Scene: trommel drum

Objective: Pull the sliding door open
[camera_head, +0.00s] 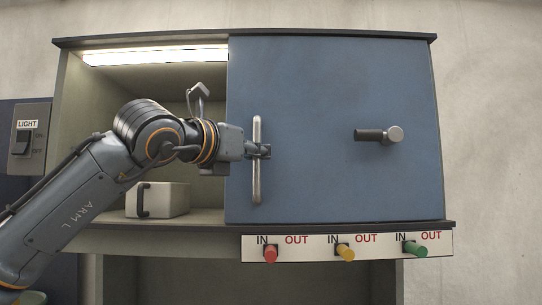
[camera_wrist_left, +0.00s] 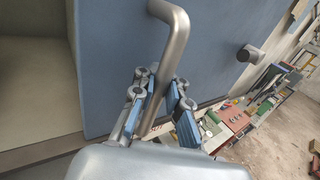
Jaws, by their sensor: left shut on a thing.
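The blue sliding door (camera_head: 330,110) covers the right part of the cabinet front in the head view; the left part of the opening is uncovered. A vertical metal bar handle (camera_head: 257,185) stands near the door's left edge. My left gripper (camera_head: 262,151) is shut on this handle at about its middle. In the left wrist view the fingers (camera_wrist_left: 165,100) sit on both sides of the handle (camera_wrist_left: 172,45), with the door (camera_wrist_left: 115,60) behind. My right gripper is not in view.
A knob on a dark stem (camera_head: 393,134) sticks out of the door's right half. A lit strip (camera_head: 155,56) and a pale box with a dark handle (camera_head: 165,199) are inside the cabinet. Red (camera_head: 270,253), yellow (camera_head: 346,252) and green (camera_head: 415,249) knobs stick out below. A light switch (camera_head: 22,142) is at left.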

